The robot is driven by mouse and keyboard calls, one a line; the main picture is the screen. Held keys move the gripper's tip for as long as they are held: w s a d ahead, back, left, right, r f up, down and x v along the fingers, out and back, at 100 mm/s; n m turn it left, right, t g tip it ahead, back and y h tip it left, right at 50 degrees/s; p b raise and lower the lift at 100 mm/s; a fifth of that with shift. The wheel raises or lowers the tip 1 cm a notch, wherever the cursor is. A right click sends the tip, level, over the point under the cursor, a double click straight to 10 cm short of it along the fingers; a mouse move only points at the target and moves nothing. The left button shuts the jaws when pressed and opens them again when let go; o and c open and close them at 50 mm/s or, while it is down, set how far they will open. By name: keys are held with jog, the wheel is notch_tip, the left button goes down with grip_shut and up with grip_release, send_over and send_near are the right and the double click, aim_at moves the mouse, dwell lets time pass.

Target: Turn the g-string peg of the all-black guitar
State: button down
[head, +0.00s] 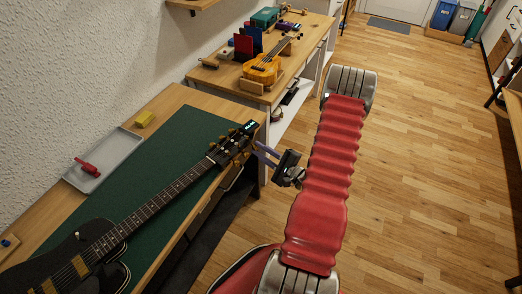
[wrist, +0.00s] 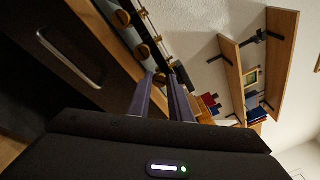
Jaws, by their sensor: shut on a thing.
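The all-black guitar (head: 98,240) lies on the green mat (head: 165,155), its neck running up to the headstock (head: 232,145) at the bench's right end. Gold tuning pegs line the headstock's edge; several show in the wrist view, such as one peg (wrist: 142,52) apart from my fingers. My gripper (head: 258,149) reaches in from the right beside the headstock. In the wrist view its two purple fingers (wrist: 161,77) are shut on a gold peg (wrist: 160,78). I cannot tell from these frames which string that peg serves. A lit device (head: 248,127) sits at the headstock's tip.
A grey tray (head: 122,143) with a red tool (head: 88,168) and a yellow block (head: 145,119) lie along the wall side. A ukulele (head: 264,69) rests on the farther bench. Open wooden floor (head: 430,170) is on the right.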

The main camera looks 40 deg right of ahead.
jog(key=shift+a, duration=0.1)
jog(key=c, duration=1.6)
grip_release()
jog(key=shift+s, duration=0.1)
jog(key=s, duration=0.4)
jog(key=s+d, duration=0.1)
jog(key=s, duration=0.8)
jog(key=shift+s+d, duration=0.25)
